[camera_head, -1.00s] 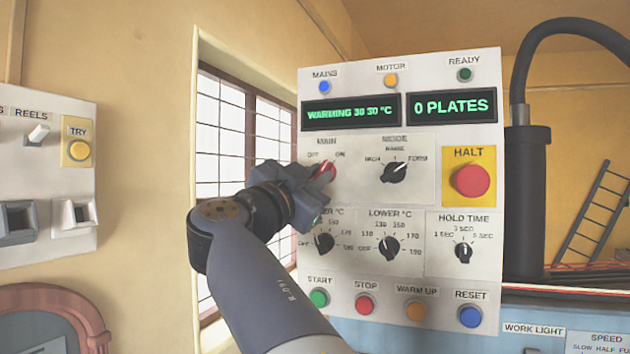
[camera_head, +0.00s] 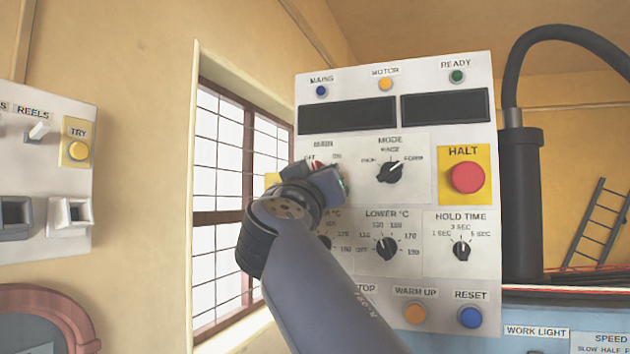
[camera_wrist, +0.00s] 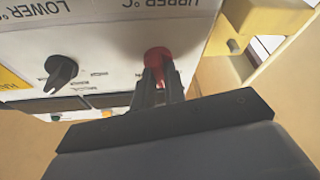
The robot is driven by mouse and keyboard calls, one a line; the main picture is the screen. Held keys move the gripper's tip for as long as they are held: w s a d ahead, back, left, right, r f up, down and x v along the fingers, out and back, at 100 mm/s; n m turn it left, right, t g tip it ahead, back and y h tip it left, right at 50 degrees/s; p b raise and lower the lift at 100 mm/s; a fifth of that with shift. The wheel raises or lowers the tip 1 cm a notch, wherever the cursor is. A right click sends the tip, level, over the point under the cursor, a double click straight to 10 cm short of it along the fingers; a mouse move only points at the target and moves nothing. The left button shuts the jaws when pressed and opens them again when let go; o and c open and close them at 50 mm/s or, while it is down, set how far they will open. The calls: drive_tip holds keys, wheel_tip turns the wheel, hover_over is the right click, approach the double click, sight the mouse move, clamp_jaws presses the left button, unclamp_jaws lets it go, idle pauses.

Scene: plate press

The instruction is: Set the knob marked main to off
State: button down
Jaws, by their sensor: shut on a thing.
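The red MAIN knob (camera_head: 318,165) is on the upper left of the white control panel (camera_head: 440,200), below the left display. It is mostly hidden behind my gripper (camera_head: 326,176) in the head view; a little red shows near the OFF label. In the wrist view the red knob (camera_wrist: 157,55) sits between the two dark fingers of my gripper (camera_wrist: 160,78), which are shut on it. The exact direction of its pointer is hard to see. Both displays (camera_head: 347,115) are dark, and the blue MAINS lamp (camera_head: 321,91) looks dim.
The black MODE knob (camera_head: 389,173) is close to the right of my gripper. The red HALT button (camera_head: 467,178) is farther right. The LOWER °C knob (camera_head: 387,248) and HOLD TIME knob (camera_head: 461,250) are below. A window (camera_head: 220,180) is left of the panel.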

drive_tip(key=shift+d+r+n+y+p, duration=0.15)
drive_tip(key=shift+n+y+p, duration=0.8)
drive_tip(key=shift+n, duration=1.45)
drive_tip(key=shift+n+y, duration=0.3)
drive_tip(key=shift+y, duration=0.15)
drive_tip(key=c, duration=1.5)
unclamp_jaws()
drive_tip(key=shift+o, duration=0.2)
drive_tip(key=shift+s+b, duration=0.15)
drive_tip(key=shift+b, duration=0.15)
drive_tip(key=b+v, duration=0.4)
drive_tip(key=v, duration=0.6)
drive_tip(key=shift+s+f+b, duration=0.2)
drive_tip(key=shift+s+b, duration=0.1)
drive_tip(key=shift+b, duration=0.1)
